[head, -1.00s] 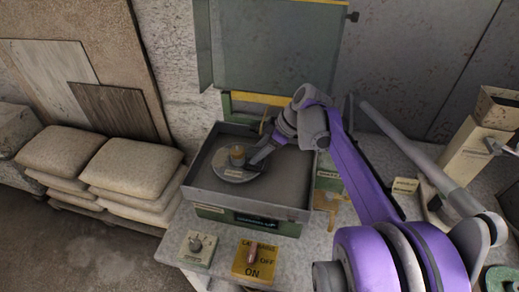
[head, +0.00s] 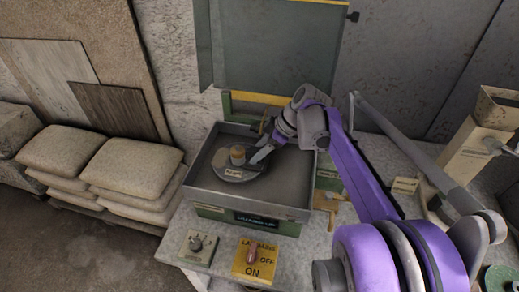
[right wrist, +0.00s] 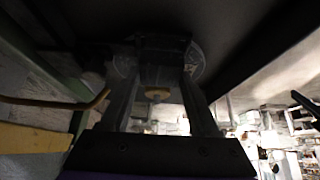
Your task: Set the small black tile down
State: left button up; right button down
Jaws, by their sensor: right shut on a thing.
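My right gripper (head: 261,155) reaches into a grey square tray (head: 290,196) from the right. Its tips are low, beside a short tan-topped cylinder (head: 237,155) on a round grey plate (head: 230,176). In the right wrist view the two fingers (right wrist: 160,100) are shut on a dark block, which I take as the small black tile (right wrist: 161,68). That view is very dark, so the tile's edges and any contact beneath it cannot be told. In the head view the tile is not clearly seen. My left gripper is not in view.
The tray has raised walls on a green-based machine. A dial box (head: 198,247) and a yellow switch plate (head: 257,259) stand in front of it. A grey upright panel (head: 270,50) is behind. Stacked sacks (head: 131,168) are at left. A cream hopper (head: 470,148) stands at right.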

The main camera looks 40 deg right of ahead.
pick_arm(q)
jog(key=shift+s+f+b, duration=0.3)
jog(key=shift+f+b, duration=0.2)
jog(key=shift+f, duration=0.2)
pick_arm(e)
jog(key=shift+f, duration=1.05)
jog(key=shift+c, duration=0.2)
grip_release()
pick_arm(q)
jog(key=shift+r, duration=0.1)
pick_arm(e)
jog(key=shift+r, duration=0.1)
jog(key=shift+r+p, duration=1.25)
jog(key=shift+r, duration=0.75)
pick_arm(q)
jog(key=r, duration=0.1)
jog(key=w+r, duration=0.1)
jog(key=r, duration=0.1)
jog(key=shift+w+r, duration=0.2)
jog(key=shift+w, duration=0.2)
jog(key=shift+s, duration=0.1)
